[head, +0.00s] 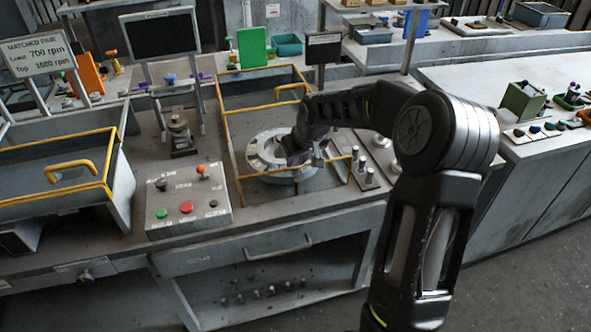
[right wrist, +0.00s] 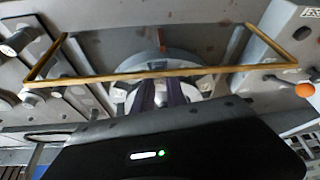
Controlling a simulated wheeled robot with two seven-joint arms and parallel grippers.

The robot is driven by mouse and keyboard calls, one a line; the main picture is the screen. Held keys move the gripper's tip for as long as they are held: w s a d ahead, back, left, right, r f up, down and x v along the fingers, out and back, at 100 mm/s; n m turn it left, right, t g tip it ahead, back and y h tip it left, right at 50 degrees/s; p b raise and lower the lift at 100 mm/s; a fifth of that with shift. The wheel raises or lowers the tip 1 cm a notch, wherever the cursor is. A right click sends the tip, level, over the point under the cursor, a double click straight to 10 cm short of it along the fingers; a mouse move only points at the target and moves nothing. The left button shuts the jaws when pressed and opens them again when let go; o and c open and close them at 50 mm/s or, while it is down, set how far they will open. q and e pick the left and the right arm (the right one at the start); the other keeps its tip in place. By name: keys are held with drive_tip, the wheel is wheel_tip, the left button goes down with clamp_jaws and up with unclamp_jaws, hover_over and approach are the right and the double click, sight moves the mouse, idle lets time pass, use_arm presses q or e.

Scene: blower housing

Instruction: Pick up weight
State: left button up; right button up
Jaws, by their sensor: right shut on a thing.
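My right gripper (head: 308,157) reaches down over the right side of a round grey metal wheel (head: 262,151) inside an open bay. In the right wrist view, its dark fingers (right wrist: 161,98) point at the middle of the wheel (right wrist: 122,88). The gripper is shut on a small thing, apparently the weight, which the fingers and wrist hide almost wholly. I cannot tell whether it touches the wheel. Small grey metal pieces (head: 369,176) stand on the bench just right of the bay. My left gripper is not in view.
A yellow rail (head: 236,178) borders the bay around the wheel. A control box (head: 187,201) with red and green buttons stands to its left. A yellow-edged bin (head: 110,165) sits farther left. A dark screen (head: 161,34) and a green panel (head: 252,47) stand behind.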

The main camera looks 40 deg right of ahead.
drive_tip(key=shift+r, duration=0.15)
clamp_jaws()
drive_tip(key=shift+r, duration=0.3)
wheel_tip(320, 180, up, 9)
drive_tip(key=b, duration=0.2)
drive_tip(key=shift+r, duration=0.1)
idle(0.4)
wheel_tip(320, 180, up, 5)
drive_tip(key=p, duration=0.4)
hover_over(297, 165)
drive_tip(key=shift+w, duration=0.1)
